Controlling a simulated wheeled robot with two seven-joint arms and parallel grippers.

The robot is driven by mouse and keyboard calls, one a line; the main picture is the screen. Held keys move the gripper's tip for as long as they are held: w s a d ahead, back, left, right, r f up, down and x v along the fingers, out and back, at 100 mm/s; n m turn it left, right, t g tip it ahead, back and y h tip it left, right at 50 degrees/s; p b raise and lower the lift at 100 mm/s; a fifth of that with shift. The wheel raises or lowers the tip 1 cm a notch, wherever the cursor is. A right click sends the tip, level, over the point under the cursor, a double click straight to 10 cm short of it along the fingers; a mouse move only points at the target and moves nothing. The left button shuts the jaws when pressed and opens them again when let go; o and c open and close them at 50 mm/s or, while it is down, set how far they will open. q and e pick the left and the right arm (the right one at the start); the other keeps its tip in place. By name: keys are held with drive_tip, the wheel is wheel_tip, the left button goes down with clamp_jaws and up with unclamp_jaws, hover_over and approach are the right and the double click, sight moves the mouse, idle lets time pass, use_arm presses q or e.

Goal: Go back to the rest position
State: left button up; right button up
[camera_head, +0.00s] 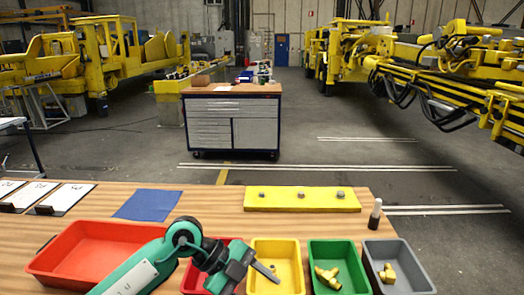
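My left arm comes in from the lower left. My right gripper is not in view. A small brass part (273,268) lies in the yellow bin by the fingertips. Brass fittings lie in the green bin (350,246) and the grey bin (408,249).
A large red tray (60,250) stands at the left of the wooden table, partly behind my arm. Behind the bins are a blue mat (148,205), a yellow plate (320,202) with three metal nuts, and a small bottle (375,215). Clipboards (66,198) lie far left.

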use_arm(q)
drive_tip(key=s+d+r+t+h, duration=0.2)
drive_tip(key=s+d+r+h, duration=0.15)
drive_tip(key=r+h, duration=0.6)
drive_tip(key=w+a+r+n+t, duration=0.2)
drive_tip(key=w+a+n+t, duration=0.4)
drive_tip(key=n+t, duration=0.85)
drive_tip(key=s+a+f+n+t+y, duration=0.2)
drive_tip(key=a+f+n+y, duration=1.1)
drive_tip(key=a+f+y, duration=0.5)
drive_tip(key=s+a+f+m+g+y, duration=0.1)
drive_tip(key=s+f+g, duration=0.6)
drive_tip(key=s, duration=0.5)
drive_tip(key=s+a+f+m+g, duration=0.1)
drive_tip(key=s+f+g, duration=0.5)
drive_tip(key=s+f, duration=0.45)
wheel_tip(320, 180, down, 31)
drive_tip(key=g, duration=0.1)
drive_tip(key=s+a+f+g, duration=0.1)
drive_tip(key=s+a+f, duration=0.2)
drive_tip(key=s+f, duration=1.6)
drive_tip(key=shift+s+a+m, duration=0.2)
drive_tip(key=shift+s+m, duration=0.15)
